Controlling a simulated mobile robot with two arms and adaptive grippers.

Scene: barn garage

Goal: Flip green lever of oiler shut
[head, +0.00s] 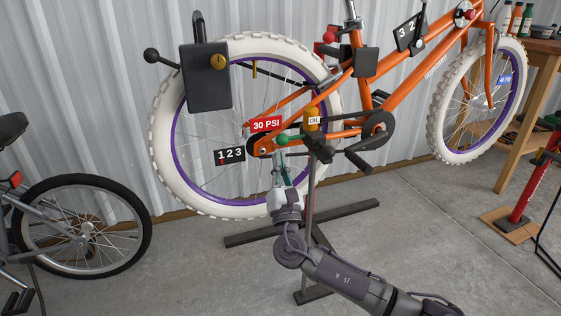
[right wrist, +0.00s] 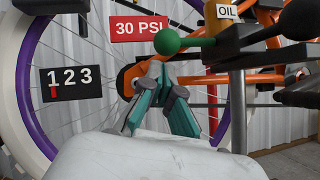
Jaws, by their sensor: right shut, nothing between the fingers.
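The oiler (head: 312,112), yellow-orange with a white OIL label, is mounted at the orange bike's rear frame. Its green lever (head: 282,139) has a round green knob and sticks out to the left, nearly level. The knob (right wrist: 167,42) also shows in the right wrist view, left of the OIL label (right wrist: 227,11). My right gripper (head: 277,162) is shut and empty, just below the knob. Its teal fingers (right wrist: 154,70) meet under the knob in the right wrist view, with a small gap seeming to lie between; contact is hard to judge. My left gripper is not in view.
The white rear tyre (head: 165,160) stands behind my right gripper. A 30 PSI sign (head: 266,124) and a 123 counter (head: 229,155) sit nearby. The crank and pedal (head: 357,161) are to the right. A dark stand (head: 345,219) is below. A grey bike (head: 140,215) stands left.

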